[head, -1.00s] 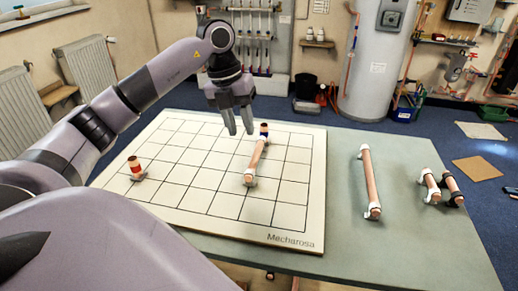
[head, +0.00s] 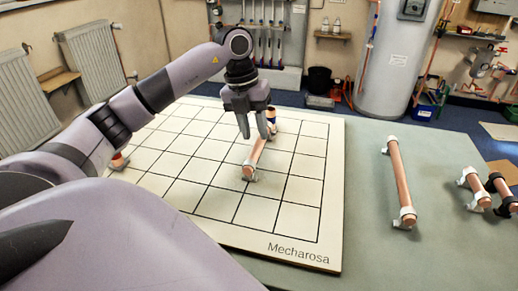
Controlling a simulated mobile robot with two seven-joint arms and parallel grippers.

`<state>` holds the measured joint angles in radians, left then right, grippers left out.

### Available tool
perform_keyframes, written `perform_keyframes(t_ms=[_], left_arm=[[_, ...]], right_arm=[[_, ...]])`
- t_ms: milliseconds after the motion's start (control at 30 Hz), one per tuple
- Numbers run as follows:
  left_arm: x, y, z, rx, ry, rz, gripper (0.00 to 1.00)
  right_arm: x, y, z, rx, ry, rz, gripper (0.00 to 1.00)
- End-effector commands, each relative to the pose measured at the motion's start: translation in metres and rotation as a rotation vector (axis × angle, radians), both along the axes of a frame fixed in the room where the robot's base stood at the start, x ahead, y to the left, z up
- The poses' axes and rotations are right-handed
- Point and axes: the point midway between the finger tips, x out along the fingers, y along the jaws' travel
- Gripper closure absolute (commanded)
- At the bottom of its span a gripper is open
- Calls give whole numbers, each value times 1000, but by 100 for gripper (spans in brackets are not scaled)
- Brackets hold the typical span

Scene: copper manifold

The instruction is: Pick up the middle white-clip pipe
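My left gripper (head: 255,135) points down over the far part of this pipe, fingers apart. I cannot tell whether it touches the pipe. A longer copper pipe (head: 399,178) with white clips lies on the green table right of the board. A short white-clip pipe (head: 474,187) lies further right, beside a black-clip pipe (head: 503,191) cut by the picture edge. My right gripper is not in view.
A short copper fitting (head: 119,160) stands at the board's left, partly behind my arm. The green table (head: 365,240) is clear between the board and the longer pipe. The right and front grid squares are empty.

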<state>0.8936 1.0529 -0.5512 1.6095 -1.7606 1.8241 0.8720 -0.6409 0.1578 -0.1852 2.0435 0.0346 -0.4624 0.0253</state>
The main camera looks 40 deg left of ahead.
Motion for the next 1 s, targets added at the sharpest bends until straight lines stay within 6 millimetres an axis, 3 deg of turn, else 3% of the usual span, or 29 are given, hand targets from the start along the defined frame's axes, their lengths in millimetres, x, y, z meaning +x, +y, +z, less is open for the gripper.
perform_keyframes(t_ms=[300,600,700,1000], left_arm=[[5,-10,-43,-1,2,0,67],[5,-11,-47,-1,0,1,67],[5,-11,-47,0,0,1,100],[5,-11,-46,-1,0,1,100]], right_arm=[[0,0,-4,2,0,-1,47],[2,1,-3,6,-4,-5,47],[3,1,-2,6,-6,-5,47],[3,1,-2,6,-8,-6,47]])
